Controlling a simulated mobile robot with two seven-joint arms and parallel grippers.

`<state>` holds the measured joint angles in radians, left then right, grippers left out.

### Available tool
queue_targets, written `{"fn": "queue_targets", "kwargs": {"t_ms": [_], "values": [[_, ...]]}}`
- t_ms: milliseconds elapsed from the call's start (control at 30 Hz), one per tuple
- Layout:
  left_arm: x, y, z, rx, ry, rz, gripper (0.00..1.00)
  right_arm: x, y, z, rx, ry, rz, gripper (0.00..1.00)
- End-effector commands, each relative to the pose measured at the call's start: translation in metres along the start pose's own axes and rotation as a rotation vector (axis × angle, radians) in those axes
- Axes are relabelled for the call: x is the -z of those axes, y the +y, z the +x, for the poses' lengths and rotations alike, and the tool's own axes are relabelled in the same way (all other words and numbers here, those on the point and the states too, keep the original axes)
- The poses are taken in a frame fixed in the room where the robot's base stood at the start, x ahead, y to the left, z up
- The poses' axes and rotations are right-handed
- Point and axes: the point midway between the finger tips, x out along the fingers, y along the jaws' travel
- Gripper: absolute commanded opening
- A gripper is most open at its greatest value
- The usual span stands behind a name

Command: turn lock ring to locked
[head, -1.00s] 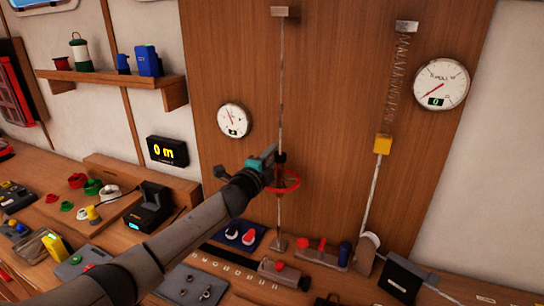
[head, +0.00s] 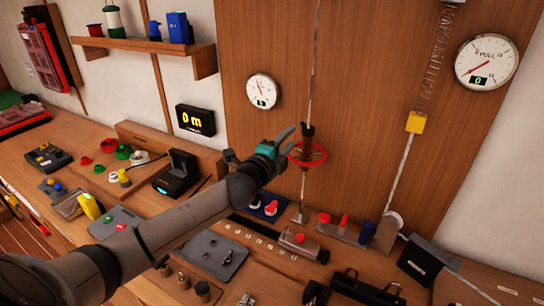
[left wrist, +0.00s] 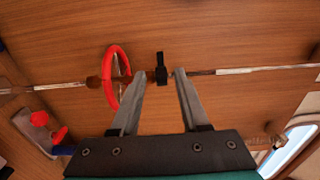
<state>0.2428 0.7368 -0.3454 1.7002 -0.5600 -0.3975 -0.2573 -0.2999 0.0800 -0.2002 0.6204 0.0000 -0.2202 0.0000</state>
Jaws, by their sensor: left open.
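The red lock ring (head: 321,157) sits around a thin vertical line in front of the wooden panel. A dark fitting (head: 307,131) is on the line just above the ring. My left gripper (head: 292,138) is open and close to the line, at the upper left of the ring. In the left wrist view the red ring (left wrist: 109,86) lies beside the left finger, apparently outside the jaws. A small black clip (left wrist: 161,69) on the line shows between the open fingertips (left wrist: 159,75). Nothing is held. Whether a finger touches the ring cannot be told. My right gripper is not in view.
A round dial (head: 262,91) hangs left of the line. A spring with a yellow block (head: 415,122) and a pull gauge (head: 486,62) are on the right. The bench below holds a toolbox (head: 366,289) and several small parts. The panel right of the ring is clear.

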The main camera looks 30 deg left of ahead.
Motion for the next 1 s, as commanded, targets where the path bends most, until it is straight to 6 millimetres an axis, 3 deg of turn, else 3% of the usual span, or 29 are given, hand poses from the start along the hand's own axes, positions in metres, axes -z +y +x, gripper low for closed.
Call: {"fn": "queue_targets", "kwargs": {"t_ms": [500,700,1000], "values": [[0.000,0.002,-0.068,-0.002,0.001,-0.001,0.45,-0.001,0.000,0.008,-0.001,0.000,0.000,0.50],[0.000,0.000,-0.080,-0.001,0.001,-0.001,0.45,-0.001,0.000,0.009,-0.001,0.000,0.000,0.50],[0.000,0.000,-0.083,0.000,0.000,0.000,0.45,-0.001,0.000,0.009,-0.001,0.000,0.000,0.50]]}}
